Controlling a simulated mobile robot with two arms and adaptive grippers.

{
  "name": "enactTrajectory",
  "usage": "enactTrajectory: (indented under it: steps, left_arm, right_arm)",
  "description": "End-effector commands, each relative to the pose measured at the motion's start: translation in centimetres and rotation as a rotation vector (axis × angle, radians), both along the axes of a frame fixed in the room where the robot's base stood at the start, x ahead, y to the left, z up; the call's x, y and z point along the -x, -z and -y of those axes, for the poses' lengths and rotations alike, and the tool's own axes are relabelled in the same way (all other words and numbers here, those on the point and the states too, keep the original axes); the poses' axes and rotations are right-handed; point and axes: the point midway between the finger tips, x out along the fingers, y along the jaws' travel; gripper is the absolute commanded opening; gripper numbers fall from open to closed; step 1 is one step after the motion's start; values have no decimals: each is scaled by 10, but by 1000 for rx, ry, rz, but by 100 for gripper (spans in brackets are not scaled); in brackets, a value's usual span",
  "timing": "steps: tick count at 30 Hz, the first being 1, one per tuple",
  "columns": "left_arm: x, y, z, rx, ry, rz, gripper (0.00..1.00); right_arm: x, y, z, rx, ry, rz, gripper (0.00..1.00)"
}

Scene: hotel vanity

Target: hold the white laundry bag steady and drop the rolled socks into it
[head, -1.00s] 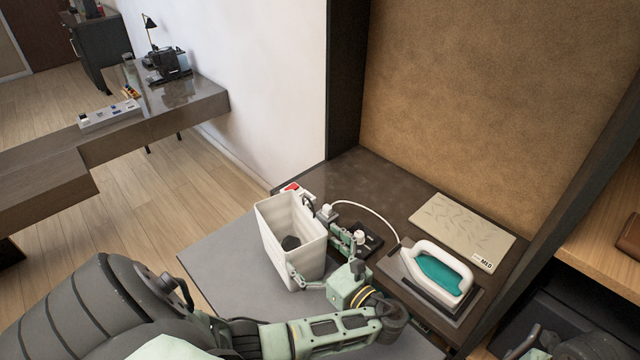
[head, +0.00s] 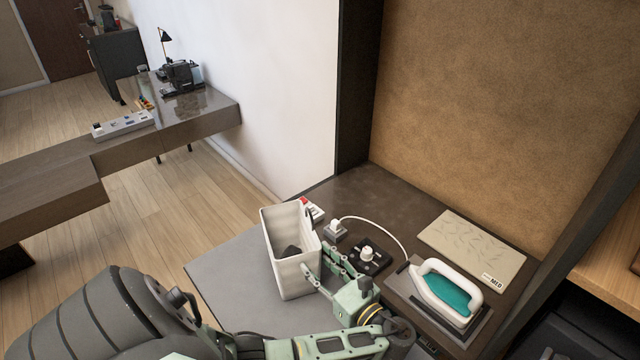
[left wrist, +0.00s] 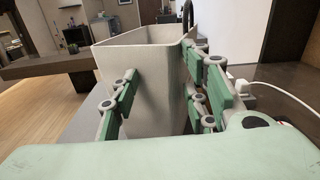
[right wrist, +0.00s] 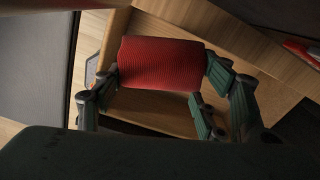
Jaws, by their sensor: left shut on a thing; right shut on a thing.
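My left gripper (head: 318,278) is shut on the bag's near right corner. In the left wrist view the bag (left wrist: 150,85) sits between the fingers of that gripper (left wrist: 165,100). In the right wrist view my right gripper (right wrist: 162,82) is shut on a red ribbed roll (right wrist: 160,62), which looks like rolled socks. The right gripper is not seen in the head view.
A teal and white iron (head: 447,290) rests on a dark pad right of the bag. A beige MED card (head: 472,247), a black panel with a white knob (head: 367,254) and a white cord (head: 385,227) lie nearby. The grey surface left of the bag is clear.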

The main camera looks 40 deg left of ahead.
Motion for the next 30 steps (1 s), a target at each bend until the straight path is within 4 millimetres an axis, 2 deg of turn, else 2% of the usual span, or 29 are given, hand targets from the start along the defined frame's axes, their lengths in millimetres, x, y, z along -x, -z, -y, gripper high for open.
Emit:
enactTrajectory:
  steps: [2,12,30]
  left_arm:
    - [0,0,0,0,0,0,29]
    - [0,0,0,0,0,0,0]
    - [0,0,0,0,0,0,0]
  right_arm:
    - [0,0,0,0,0,0,42]
    - [0,0,0,0,0,0,42]
    - [0,0,0,0,0,0,42]
